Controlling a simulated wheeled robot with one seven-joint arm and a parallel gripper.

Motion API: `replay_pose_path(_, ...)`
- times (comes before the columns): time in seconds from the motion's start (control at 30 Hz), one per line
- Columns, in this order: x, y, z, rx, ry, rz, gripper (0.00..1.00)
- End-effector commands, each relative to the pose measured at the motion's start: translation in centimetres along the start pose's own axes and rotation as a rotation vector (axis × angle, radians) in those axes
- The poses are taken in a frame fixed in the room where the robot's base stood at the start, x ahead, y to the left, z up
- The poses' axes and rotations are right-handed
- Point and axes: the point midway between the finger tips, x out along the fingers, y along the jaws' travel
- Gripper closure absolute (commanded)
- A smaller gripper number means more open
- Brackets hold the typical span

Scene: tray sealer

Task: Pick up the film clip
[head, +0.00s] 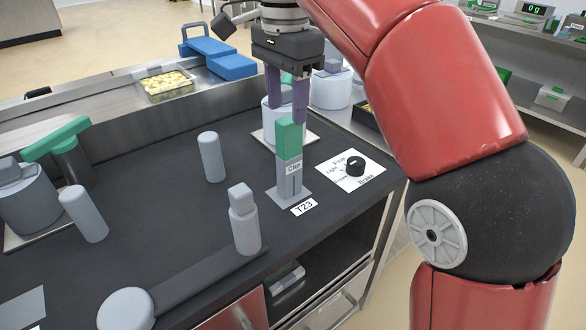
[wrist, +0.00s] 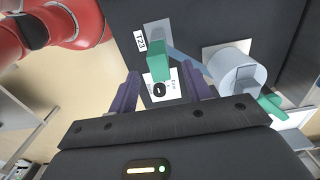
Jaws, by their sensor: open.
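The film clip is an upright piece with a green top (head: 289,137) and a grey lower part labelled "Clip". It stands on a small grey plate beside a "T23" tag (head: 304,207) near the table's right side. My gripper (head: 286,110) has two purple fingers pointing down, apart, just above and behind the clip's green top. In the wrist view the green top (wrist: 159,65) shows between and slightly beyond the fingertips (wrist: 162,76). I see no contact between fingers and clip.
A dial on a white "Brake" card (head: 357,168) lies right of the clip. A white cylinder (head: 270,128) stands behind it, close to my gripper. Grey posts (head: 212,157) and (head: 244,220) stand to the left and front. A food tray (head: 168,84) is farther back. Dark tabletop is bare between them.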

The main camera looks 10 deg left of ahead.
Motion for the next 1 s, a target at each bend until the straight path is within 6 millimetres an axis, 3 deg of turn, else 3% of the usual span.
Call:
replay_pose_path(0.5,6.8,0.1,-0.3,-0.003,0.000,0.000,0.51)
replay_pose_path(0.87,7.5,0.1,-0.3,-0.003,0.000,-0.002,0.51)
replay_pose_path(1.0,7.5,0.1,-0.3,-0.003,0.000,-0.002,0.69)
